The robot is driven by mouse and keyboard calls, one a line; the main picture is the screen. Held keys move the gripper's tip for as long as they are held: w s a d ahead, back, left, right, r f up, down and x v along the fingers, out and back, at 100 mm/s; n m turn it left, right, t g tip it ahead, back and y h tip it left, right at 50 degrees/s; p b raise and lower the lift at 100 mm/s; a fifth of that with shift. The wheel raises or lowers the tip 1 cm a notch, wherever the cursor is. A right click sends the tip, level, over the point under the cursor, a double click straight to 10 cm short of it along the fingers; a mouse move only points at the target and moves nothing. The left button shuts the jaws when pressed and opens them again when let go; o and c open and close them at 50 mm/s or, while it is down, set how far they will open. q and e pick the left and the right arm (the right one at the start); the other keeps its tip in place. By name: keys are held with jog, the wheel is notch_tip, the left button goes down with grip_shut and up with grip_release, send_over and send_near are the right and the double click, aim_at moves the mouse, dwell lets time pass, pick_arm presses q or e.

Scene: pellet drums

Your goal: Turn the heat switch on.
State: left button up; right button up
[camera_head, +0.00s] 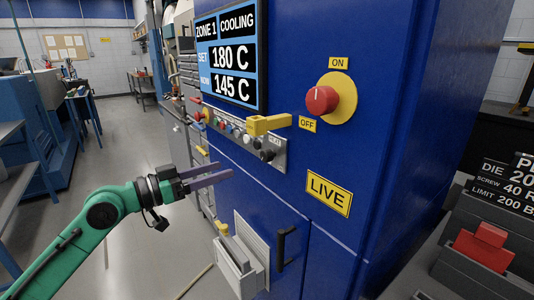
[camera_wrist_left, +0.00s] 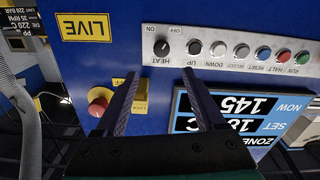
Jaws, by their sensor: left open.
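The heat switch (camera_wrist_left: 162,47) is a black knob at the left end of a grey button panel in the left wrist view, which is upside down. The word HEAT is printed beside it, with a small OFF mark near it. In the head view the dark knob (camera_head: 268,155) is at the panel's right end; its exact setting is too small to tell. My left gripper (camera_head: 206,174) is open and empty, in front of the cabinet and left of the knob. In the left wrist view its fingertips (camera_wrist_left: 160,73) are spread, with the switch beyond the gap. My right gripper is not visible.
A red knob on a yellow disc (camera_head: 322,100) has ON and OFF labels. The display (camera_head: 231,58) reads COOLING, set 180 C, now 145 C. A black handle (camera_head: 282,248) stands lower down. Open floor lies left.

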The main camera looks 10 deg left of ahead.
pick_arm(q)
jog(key=p, duration=0.5)
send_near(263, 157)
jog(key=w+d, duration=0.1)
jog(key=w+d+r, duration=0.1)
jog(key=w+d, duration=0.1)
jog(key=shift+w+r, duration=0.1)
jog(key=shift+w, duration=0.2)
jog(key=x, duration=0.1)
jog(key=p+x, duration=0.1)
jog(key=x, duration=0.1)
jog(key=p+x, duration=0.1)
jog(key=shift+w+d+f, duration=0.15)
jog(key=shift+d+f, duration=0.1)
jog(key=shift+f, duration=0.15)
jog(key=shift+w+d+f, duration=0.1)
jog(key=shift+w+d, duration=0.05)
jog(key=shift+w, duration=0.05)
jog(key=shift+f, duration=0.1)
jog(key=c, duration=0.3)
grip_shut()
